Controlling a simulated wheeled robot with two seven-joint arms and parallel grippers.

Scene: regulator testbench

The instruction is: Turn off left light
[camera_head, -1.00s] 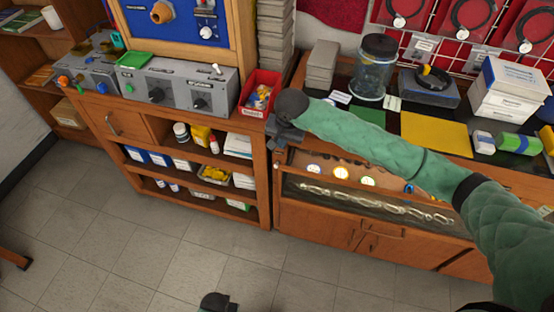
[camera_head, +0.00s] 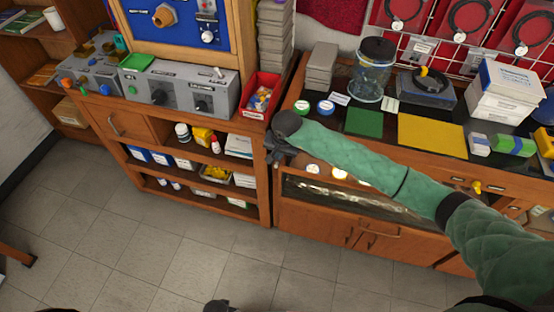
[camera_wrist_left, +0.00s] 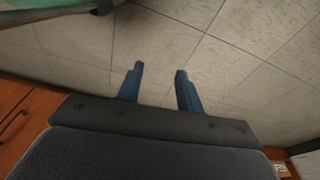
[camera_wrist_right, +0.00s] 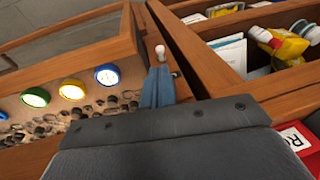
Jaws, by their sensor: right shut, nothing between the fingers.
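A row of round lit lamps sits in the front recess of the right-hand cabinet in the head view. The right wrist view shows a blue-rimmed lamp (camera_wrist_right: 107,75), a yellow one (camera_wrist_right: 72,89) and a green-rimmed one (camera_wrist_right: 35,97), all bright. My right gripper (camera_head: 278,157) is shut and empty beside the cabinet's left end. A small white-tipped knob (camera_wrist_right: 160,52) is just beyond its fingertips; contact is unclear. My left gripper (camera_wrist_left: 158,72) is open and empty over the floor.
A left cabinet with open shelves (camera_head: 200,148) stands close to my right gripper. A red bin (camera_head: 262,95) and a grey control box (camera_head: 185,90) are on top of it. A glass jar (camera_head: 371,72) stands on the right counter. The tiled floor in front is clear.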

